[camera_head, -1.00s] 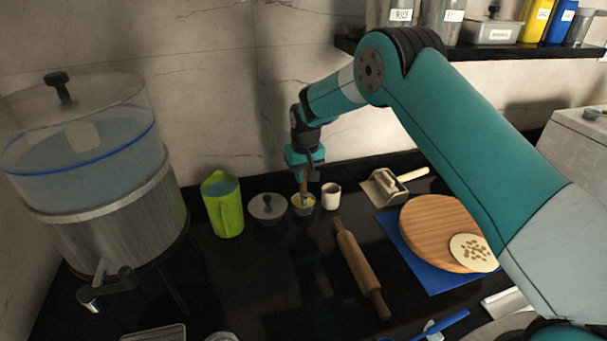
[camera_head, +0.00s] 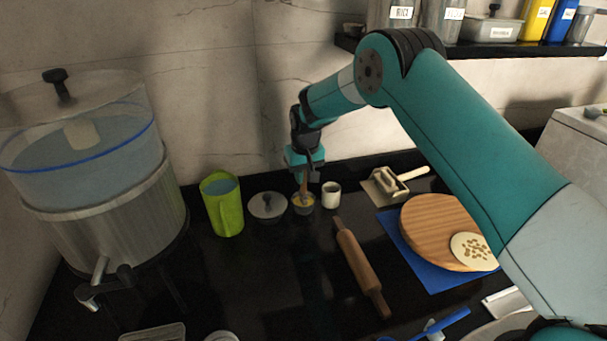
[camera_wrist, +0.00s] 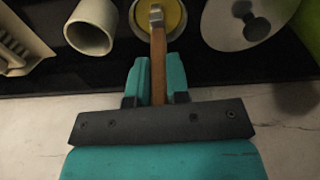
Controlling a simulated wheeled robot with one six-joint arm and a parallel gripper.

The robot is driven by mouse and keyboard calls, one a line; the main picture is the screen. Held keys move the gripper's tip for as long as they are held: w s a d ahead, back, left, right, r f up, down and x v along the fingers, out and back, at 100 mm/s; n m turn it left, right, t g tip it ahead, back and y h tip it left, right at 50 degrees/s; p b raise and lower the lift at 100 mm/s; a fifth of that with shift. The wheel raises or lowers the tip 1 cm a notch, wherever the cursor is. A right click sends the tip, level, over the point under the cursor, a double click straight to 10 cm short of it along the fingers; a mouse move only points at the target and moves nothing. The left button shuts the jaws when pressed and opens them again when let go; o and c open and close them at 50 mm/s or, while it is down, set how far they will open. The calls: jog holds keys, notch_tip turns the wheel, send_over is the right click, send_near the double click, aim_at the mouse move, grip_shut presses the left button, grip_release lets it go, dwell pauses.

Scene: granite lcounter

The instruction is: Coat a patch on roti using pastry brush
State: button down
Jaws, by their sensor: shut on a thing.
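My gripper (camera_head: 304,174) is shut on the wooden handle of the pastry brush (camera_head: 303,187) and holds it upright, head down, over a small bowl (camera_head: 304,209) with yellow contents. In the wrist view the brush (camera_wrist: 158,50) runs between my fingers (camera_wrist: 157,82) to a metal ferrule. Its tip overlaps the yellow contents of the bowl (camera_wrist: 180,20); the bristles are hidden, and I cannot tell how deep they sit. The roti (camera_head: 473,251), pale with brown spots, lies on the right part of the round wooden board (camera_head: 430,225), well away from my gripper.
A white cup (camera_head: 331,195) stands just right of the bowl, and a grey lid (camera_head: 267,206) lies just left. A green jug (camera_head: 222,205) is further left. A rolling pin (camera_head: 361,268) lies between bowl and board. A blue mat (camera_head: 425,277) is under the board.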

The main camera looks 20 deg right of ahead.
jog(key=shift+f+b, duration=0.3)
jog(key=shift+f, duration=0.2)
dwell(1.2)
jog(key=shift+r+p, duration=2)
jog(key=shift+r, duration=1.55)
